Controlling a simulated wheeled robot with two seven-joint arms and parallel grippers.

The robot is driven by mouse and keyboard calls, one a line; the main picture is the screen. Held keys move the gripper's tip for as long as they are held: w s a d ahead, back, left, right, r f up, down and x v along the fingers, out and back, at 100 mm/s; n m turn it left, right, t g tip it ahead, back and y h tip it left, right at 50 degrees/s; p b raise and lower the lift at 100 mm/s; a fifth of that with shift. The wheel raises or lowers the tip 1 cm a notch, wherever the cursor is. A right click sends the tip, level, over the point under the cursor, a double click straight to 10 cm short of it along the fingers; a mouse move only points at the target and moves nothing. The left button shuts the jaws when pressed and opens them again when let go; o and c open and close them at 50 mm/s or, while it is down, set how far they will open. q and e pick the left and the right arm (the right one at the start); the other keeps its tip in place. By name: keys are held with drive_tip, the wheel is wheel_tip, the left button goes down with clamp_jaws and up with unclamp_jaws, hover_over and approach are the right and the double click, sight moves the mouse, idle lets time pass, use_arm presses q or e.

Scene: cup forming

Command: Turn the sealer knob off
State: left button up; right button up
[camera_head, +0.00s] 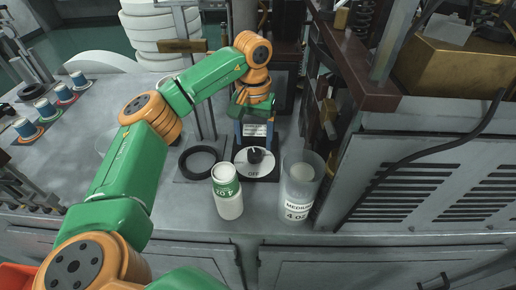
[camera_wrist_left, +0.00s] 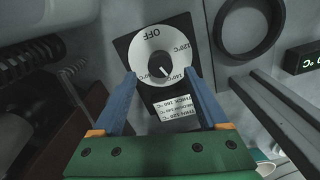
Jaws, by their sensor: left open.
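The sealer knob is a small black knob (camera_head: 255,155) at the centre of a round white dial (camera_head: 262,169) on a black plate. OFF is printed on the dial's near side. In the left wrist view, the knob (camera_wrist_left: 158,66) shows a light pointer mark on the side away from the OFF print, toward the temperature figures. My left gripper (camera_head: 254,139) reaches down behind the dial with its blue fingers apart. In the wrist view the left gripper's (camera_wrist_left: 160,76) fingertips lie either side of the knob, with nothing held. Whether they touch the dial cannot be told.
A black ring (camera_head: 187,161) lies left of the dial. A white and green cup stack (camera_head: 228,199) and a clear "MEDIUM 4 oz" tube (camera_head: 299,190) stand in front, close to either side. A grey louvred housing (camera_head: 420,175) fills the right.

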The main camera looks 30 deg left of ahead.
sight(254, 153)
use_arm(q)
wheel_tip(254, 153, down, 4)
drive_tip(key=shift+f+p, duration=0.15)
drive_tip(key=shift+p, duration=0.25)
clamp_jaws()
